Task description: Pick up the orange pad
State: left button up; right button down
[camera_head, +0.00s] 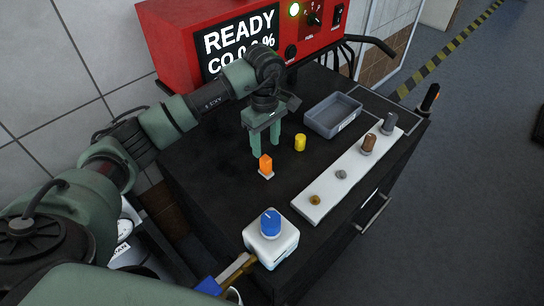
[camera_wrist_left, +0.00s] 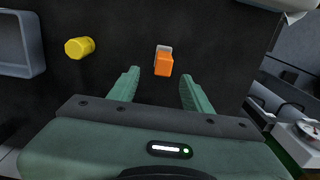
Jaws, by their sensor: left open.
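The orange pad (camera_head: 266,164) is a small upright orange block on a pale base, standing on the black cart top (camera_head: 215,165). In the left wrist view the orange pad (camera_wrist_left: 163,64) lies ahead of and between my fingertips, with clear space on both sides. My left gripper (camera_head: 265,150) points down, just behind the pad in the head view. Its two green fingers are apart and hold nothing; they also show in the left wrist view (camera_wrist_left: 158,74). My right gripper is not in view.
A yellow cylinder (camera_head: 300,142) stands close right of my left gripper. A grey tray (camera_head: 333,115) and a white strip (camera_head: 325,190) with several small parts lie further right. A white box with a blue knob (camera_head: 270,222) is in front. A red machine (camera_head: 180,40) stands behind.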

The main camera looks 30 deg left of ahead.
aim_at(266, 158)
pick_arm(q)
jog(key=shift+s+f+p, duration=0.3)
jog(key=shift+s+f, duration=0.05)
jog(key=shift+f, duration=0.45)
notch_tip(266, 158, down, 5)
jog(key=shift+d+r+p, duration=0.15)
jog(key=shift+p, duration=0.7)
jog(key=shift+f, duration=0.25)
grip_shut()
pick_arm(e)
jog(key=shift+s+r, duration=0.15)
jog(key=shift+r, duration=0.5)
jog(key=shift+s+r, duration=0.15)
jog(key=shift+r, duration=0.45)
